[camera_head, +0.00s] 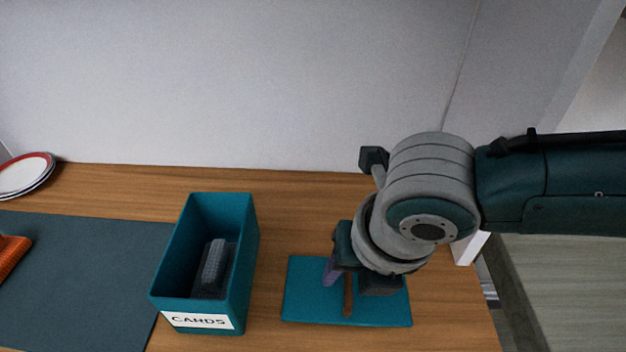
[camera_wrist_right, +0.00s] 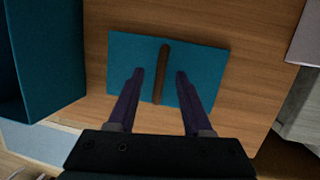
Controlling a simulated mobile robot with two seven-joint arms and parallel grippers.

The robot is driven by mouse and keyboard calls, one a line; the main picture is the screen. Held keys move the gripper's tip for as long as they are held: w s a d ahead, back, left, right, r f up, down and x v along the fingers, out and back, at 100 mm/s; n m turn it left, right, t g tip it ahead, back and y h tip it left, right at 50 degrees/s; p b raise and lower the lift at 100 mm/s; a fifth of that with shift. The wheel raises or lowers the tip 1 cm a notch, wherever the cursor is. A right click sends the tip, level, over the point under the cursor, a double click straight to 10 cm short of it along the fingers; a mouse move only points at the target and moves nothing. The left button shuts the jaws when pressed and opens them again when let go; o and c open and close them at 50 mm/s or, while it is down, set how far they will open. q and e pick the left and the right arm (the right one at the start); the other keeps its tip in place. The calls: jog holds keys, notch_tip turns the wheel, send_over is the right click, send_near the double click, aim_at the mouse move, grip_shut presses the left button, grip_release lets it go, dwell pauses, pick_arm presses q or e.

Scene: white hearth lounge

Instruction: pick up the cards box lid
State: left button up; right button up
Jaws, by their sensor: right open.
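The cards box lid (camera_head: 300,299) is a flat teal panel with a brown bar handle (camera_head: 348,297) across its middle. It lies flat on the wooden table, to the right of the open teal cards box (camera_head: 245,262), which has a "CARDS" label. In the right wrist view the lid (camera_wrist_right: 205,65) and its handle (camera_wrist_right: 161,75) show in full length. My right gripper (camera_wrist_right: 160,74) is open over the lid, one purple finger on each side of the handle, not closed on it. In the head view the right gripper (camera_head: 347,283) partly hides the lid. My left gripper is not seen.
The cards box holds a dark grey block (camera_head: 216,266). A dark mat (camera_head: 85,270) lies to its left, with an orange object (camera_head: 12,254) on it. Stacked plates (camera_head: 25,176) stand at the far left. The wall (camera_head: 250,80) is behind; the table ends at the right.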

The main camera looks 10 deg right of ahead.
grip_shut()
dwell(0.4)
